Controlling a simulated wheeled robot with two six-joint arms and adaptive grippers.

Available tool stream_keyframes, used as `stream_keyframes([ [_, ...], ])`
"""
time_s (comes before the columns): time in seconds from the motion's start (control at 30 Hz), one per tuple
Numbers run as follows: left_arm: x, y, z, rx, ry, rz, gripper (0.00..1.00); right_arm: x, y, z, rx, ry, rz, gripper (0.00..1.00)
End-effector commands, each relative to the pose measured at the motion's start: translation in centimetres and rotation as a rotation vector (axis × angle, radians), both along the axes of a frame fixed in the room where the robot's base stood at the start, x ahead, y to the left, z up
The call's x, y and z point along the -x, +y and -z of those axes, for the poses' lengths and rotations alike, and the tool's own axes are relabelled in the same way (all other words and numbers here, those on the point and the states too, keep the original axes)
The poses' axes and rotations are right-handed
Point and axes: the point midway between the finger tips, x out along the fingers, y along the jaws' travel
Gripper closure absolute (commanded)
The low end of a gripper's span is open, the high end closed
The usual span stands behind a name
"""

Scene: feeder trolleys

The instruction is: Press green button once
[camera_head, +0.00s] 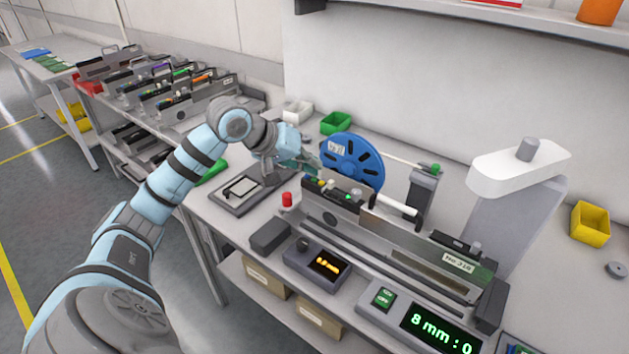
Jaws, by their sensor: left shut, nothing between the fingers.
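My left arm comes in from the left, and its gripper (309,167) is shut and empty. It hangs just above the left end of the feeder (405,250), close to the small control panel there. That panel holds several small coloured buttons, among them a small green one (348,197) to the right of the fingertips. I cannot tell whether the fingertips touch the panel. A larger green square (383,297) shows on the grey display box (408,318) at the front. My right gripper is not in view.
A blue reel (352,164) stands behind the panel. A red-capped post (287,199), a dark block (270,235) and an orange-lit display (327,264) sit in front. Green (336,123) and yellow (590,222) bins stand on the bench. A trolley with several feeders is at left.

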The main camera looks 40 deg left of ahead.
Motion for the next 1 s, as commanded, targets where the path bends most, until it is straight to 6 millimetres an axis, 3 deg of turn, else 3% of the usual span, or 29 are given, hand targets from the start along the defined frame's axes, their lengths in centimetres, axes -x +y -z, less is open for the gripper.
stream_keyframes([
  [1.0,0.00,0.00,0.50,0.000,0.000,0.000,1.00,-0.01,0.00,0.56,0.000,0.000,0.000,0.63],
])
